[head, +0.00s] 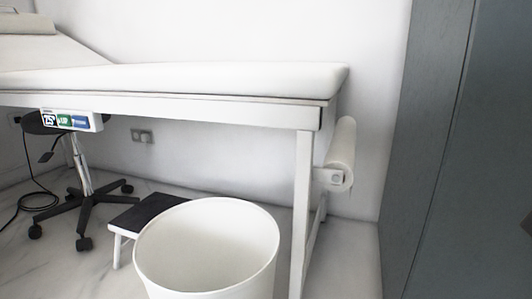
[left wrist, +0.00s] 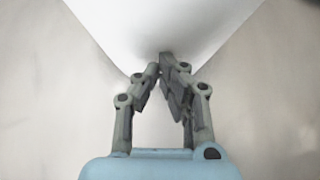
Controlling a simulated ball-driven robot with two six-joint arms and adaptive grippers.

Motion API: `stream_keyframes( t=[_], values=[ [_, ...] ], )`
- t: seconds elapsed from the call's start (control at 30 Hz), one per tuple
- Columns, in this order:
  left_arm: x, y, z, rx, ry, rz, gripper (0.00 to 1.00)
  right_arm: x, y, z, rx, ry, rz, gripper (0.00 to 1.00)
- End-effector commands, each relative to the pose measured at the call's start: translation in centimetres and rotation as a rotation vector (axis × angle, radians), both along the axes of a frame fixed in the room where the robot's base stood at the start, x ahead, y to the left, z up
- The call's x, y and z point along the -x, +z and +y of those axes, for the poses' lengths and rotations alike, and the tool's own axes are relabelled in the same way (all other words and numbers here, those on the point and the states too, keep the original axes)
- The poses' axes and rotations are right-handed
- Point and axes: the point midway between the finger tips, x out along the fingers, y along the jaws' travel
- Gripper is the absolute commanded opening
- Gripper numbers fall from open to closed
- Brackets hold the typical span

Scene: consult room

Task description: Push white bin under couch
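The white bin (head: 206,246) stands at the bottom middle of the head view, upright, open at the top and seemingly empty. Its lower part is cut off by the frame. The couch (head: 200,80) is a white padded exam couch on a white frame, and the bin is by its near side, left of the right-end leg. In the left wrist view my left gripper (left wrist: 162,65) has its fingertips together with nothing seen between them. A smooth white curved surface, likely the bin (left wrist: 160,25), is right ahead of the tips; contact is unclear. My right gripper is out of view.
A black-topped step stool (head: 150,212) stands under the couch, just behind and left of the bin. A wheeled stool base (head: 85,205) and a cable are farther left. The couch leg (head: 302,200) and paper roll (head: 342,155) are right of the bin; a grey cabinet (head: 440,150) stands far right.

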Motion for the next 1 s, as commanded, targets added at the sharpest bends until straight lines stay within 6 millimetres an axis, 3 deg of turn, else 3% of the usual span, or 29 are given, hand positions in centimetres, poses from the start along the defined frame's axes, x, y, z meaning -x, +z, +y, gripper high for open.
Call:
stream_keyframes(
  t=[1.0],
  values=[
    [-6.7, 0.1, -2.3, 0.001, 0.0, -0.004, 0.0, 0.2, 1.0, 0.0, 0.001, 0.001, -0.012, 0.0]
  ],
)
